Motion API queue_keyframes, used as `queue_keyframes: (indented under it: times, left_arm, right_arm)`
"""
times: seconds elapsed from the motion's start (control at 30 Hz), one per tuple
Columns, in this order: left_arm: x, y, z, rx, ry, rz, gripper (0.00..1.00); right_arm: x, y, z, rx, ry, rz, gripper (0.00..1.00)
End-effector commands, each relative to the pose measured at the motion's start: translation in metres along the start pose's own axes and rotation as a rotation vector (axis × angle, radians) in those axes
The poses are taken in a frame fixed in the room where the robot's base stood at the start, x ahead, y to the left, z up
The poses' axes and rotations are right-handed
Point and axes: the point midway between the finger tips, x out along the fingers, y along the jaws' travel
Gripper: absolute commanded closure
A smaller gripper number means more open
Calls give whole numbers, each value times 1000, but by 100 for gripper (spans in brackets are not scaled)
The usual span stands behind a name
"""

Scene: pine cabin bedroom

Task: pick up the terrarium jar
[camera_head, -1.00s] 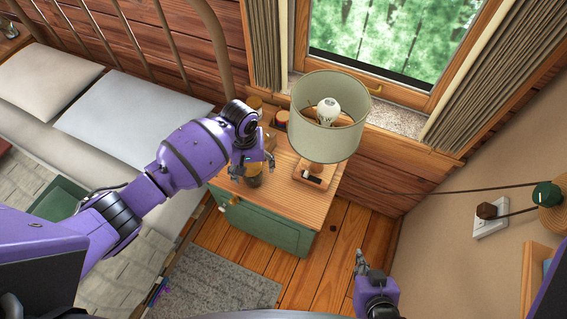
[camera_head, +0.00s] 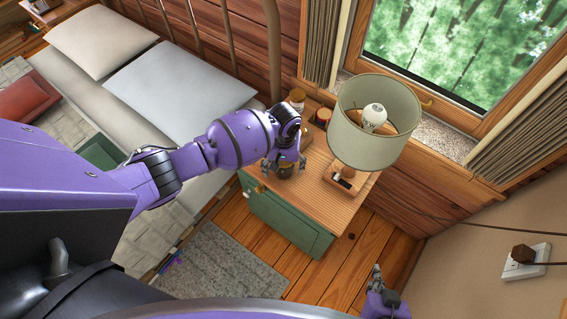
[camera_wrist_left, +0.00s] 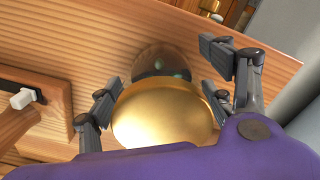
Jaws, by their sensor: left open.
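The terrarium jar (camera_wrist_left: 165,118) shows in the left wrist view, with a round gold lid and dark glass with bits of green below it. In the head view only a small part of the jar (camera_head: 286,171) shows below my left gripper (camera_head: 284,166). It stands on the wooden top of the green nightstand (camera_head: 345,205). My left gripper is open above the jar, its fingers on either side of the lid in the left wrist view (camera_wrist_left: 163,90). I see no clear grip on it. My right gripper (camera_head: 376,277) is low at the bottom right, away from the nightstand; its finger gap is unclear.
A lamp with a pale shade (camera_head: 372,125) stands right of the jar on a wooden base. The bed (camera_head: 175,95) is left. A grey rug (camera_head: 225,262) lies in front.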

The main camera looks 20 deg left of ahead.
Motion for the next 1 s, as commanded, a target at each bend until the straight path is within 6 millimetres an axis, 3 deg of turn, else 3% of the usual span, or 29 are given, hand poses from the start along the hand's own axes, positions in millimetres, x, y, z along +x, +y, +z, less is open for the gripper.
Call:
queue_keyframes:
  times: [0.07, 0.53, 0.83, 1.0]
  left_arm:
    - [-1, 0, 0, 0, 1, 0, 27]
    - [-1, 0, -1, 0, 2, 1, 87]
    - [-4, 0, -1, 0, 2, 1, 88]
    - [-20, 1, -2, 0, 6, 2, 88]
  right_arm:
    - [0, 0, -1, 1, 2, 0, 100]
    - [-4, 2, 6, 2, -10, 4, 100]
    - [-5, 4, 7, -6, -12, 5, 100]
    - [-6, 4, 0, -6, -2, 4, 100]
